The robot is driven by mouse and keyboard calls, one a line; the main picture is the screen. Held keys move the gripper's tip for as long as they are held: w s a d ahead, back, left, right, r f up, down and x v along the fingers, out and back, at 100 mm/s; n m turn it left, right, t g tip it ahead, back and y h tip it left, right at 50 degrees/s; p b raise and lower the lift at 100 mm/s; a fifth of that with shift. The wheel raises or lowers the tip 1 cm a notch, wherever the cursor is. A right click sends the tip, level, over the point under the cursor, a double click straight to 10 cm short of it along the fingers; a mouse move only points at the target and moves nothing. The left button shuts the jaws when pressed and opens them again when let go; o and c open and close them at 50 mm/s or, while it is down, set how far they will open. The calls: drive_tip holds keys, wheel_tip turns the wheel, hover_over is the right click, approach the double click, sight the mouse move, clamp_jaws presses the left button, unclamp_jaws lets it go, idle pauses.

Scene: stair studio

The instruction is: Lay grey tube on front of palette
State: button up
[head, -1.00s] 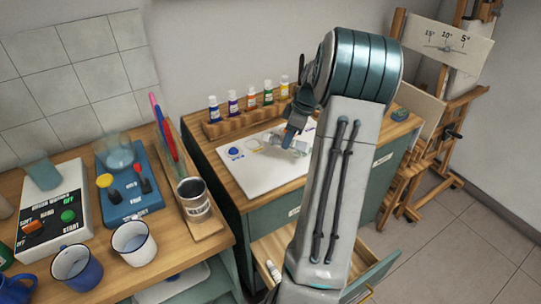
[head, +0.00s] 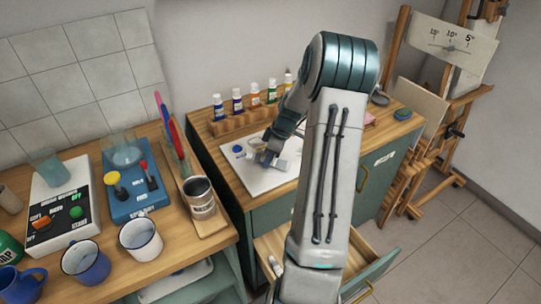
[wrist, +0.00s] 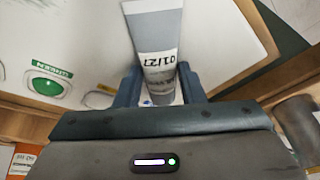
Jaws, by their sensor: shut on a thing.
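The grey tube (wrist: 160,45), marked 01/27, is gripped between the two fingers of my gripper (wrist: 158,88) in the wrist view. My gripper is shut on it, and the tube's lower end is partly hidden between the fingers. The white palette (head: 262,185) lies on the wooden top of the green cabinet. In the head view my gripper (head: 268,160) is low over the palette. I cannot tell whether the tube touches it. A green paint spot with a label (wrist: 48,85) shows on the palette (wrist: 85,30) in the wrist view.
A wooden rack of paint bottles (head: 245,117) stands behind the palette. A blue spot (head: 238,149) is on the palette's left part. A cabinet drawer (head: 330,255) stands open below. A tin (head: 200,197) and mugs (head: 140,240) stand on the left bench.

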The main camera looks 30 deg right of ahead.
drive_tip(key=shift+f, duration=0.15)
drive_tip(key=o, duration=1)
drive_tip(key=b+v, duration=0.1)
drive_tip(key=v, duration=1.1)
drive_tip(key=s+a+r+m+h, duration=0.1)
drive_tip(key=s+a+r+m, duration=0.15)
drive_tip(key=a, duration=0.65)
drive_tip(key=s+a+r+m+h, duration=0.1)
drive_tip(key=s+a+r, duration=0.3)
drive_tip(key=a, duration=0.5)
drive_tip(key=s+a+m, duration=0.4)
drive_tip(key=s+a, duration=0.4)
drive_tip(key=s, duration=0.5)
drive_tip(key=shift+s+a+f+m+t+h, duration=0.15)
drive_tip(key=shift+a+f+m+t+h, duration=0.2)
drive_tip(key=shift+t+h, duration=0.05)
